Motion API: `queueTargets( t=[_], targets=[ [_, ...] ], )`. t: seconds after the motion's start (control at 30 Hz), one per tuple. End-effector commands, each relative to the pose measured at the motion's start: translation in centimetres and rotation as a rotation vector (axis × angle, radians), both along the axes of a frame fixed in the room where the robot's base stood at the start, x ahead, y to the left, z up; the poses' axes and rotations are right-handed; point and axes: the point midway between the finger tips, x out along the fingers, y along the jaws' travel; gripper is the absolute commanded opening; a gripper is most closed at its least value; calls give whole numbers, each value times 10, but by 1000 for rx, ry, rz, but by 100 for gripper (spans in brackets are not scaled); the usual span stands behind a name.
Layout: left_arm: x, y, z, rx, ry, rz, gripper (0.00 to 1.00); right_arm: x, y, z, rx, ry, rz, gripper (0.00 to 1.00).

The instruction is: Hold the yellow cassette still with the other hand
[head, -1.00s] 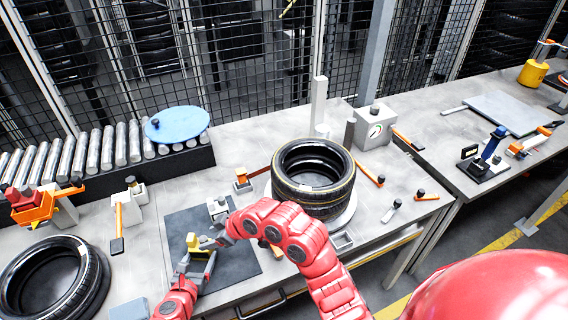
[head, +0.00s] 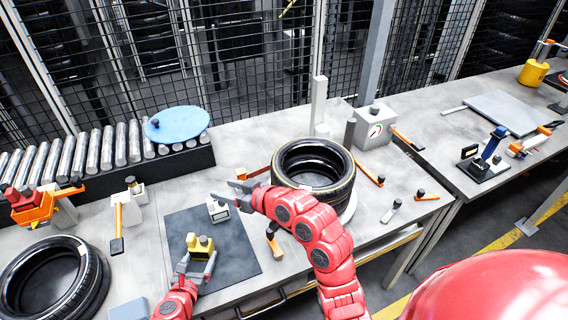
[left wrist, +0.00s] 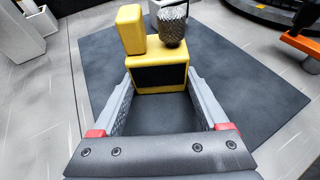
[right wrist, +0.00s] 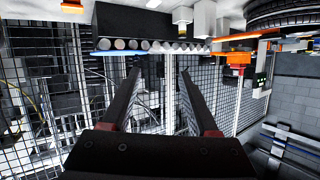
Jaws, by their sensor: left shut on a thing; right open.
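The yellow cassette (head: 200,246) stands on the dark mat (head: 234,250) in the head view. It has a yellow block and a grey knurled knob on top. My left gripper (head: 195,268) is shut on the yellow cassette from the near side; in the left wrist view its fingers (left wrist: 160,100) flank the cassette body (left wrist: 160,76). My right gripper (head: 232,190) is open and empty, above the mat's far edge near a small white block with a dark knob (head: 217,210). The right wrist view shows its fingers (right wrist: 160,95) apart with nothing between them.
Stacked tyres (head: 314,172) stand on the table right of the mat, behind my right arm. An orange-handled tool (head: 272,240) is beside the mat. Another tyre (head: 52,283) lies at the left front. Rollers (head: 90,155) and a blue disc (head: 177,124) are at the back left.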

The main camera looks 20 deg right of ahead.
Motion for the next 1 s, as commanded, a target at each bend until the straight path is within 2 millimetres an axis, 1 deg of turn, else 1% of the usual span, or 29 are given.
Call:
queueTargets(
  t=[0.1,0.2,0.33,0.47,0.57,0.73,0.9,1.0],
  targets=[
    [0,0,0,0,0,0,28,16,-16,3,68,-61,-95,60],
    [0,0,0,0,0,0,28,27,-33,8,116,-126,-175,60],
    [0,0,0,0,0,0,28,37,-55,16,167,-214,-276,60],
    [0,0,0,0,0,0,28,41,-77,19,209,-300,-370,60],
    [0,0,0,0,0,0,28,41,-94,23,232,-373,-437,60],
    [0,0,0,0,0,-1,28,33,-120,29,257,-503,-538,60],
    [0,0,0,0,0,-1,28,17,-139,37,268,-640,-615,60],
    [0,0,0,0,0,-1,28,6,-145,40,270,-710,-645,60]
  ],
)
